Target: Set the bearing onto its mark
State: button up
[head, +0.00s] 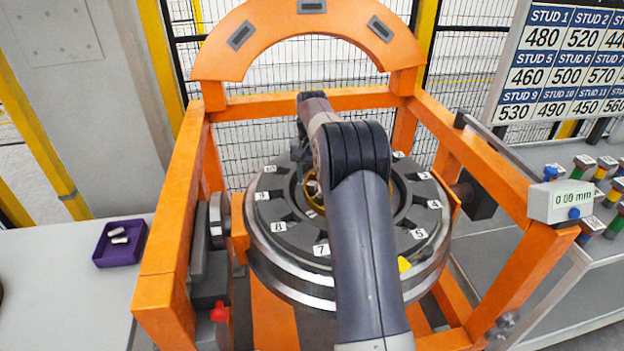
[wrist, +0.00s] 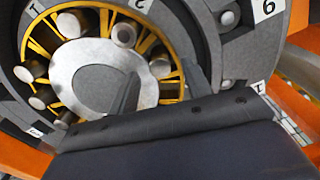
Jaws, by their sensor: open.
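A yellow-caged bearing part with several silver rollers (wrist: 123,35) shows in the wrist view, around a pale round hub (wrist: 90,75). In the head view only a little of its yellow cage (head: 312,188) shows behind my arm. It lies inside a dark ring with numbered tags (head: 280,238) on the big steel wheel. A yellow patch (head: 404,264) is on the wheel's front right; I cannot tell whether it is the mark. My gripper (wrist: 163,82) is open, its two dark fingers over the hub and the cage's right side. I cannot tell whether they touch anything.
An orange gantry frame (head: 165,240) surrounds the wheel, with an arch (head: 310,25) behind. A gauge reading 0.00 mm (head: 565,200) is at right, near several coloured studs (head: 585,162). A purple tray (head: 120,243) with white pieces sits on the left table. A number board (head: 565,60) hangs upper right.

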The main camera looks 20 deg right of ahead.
jog(key=shift+f, duration=1.1)
grip_shut()
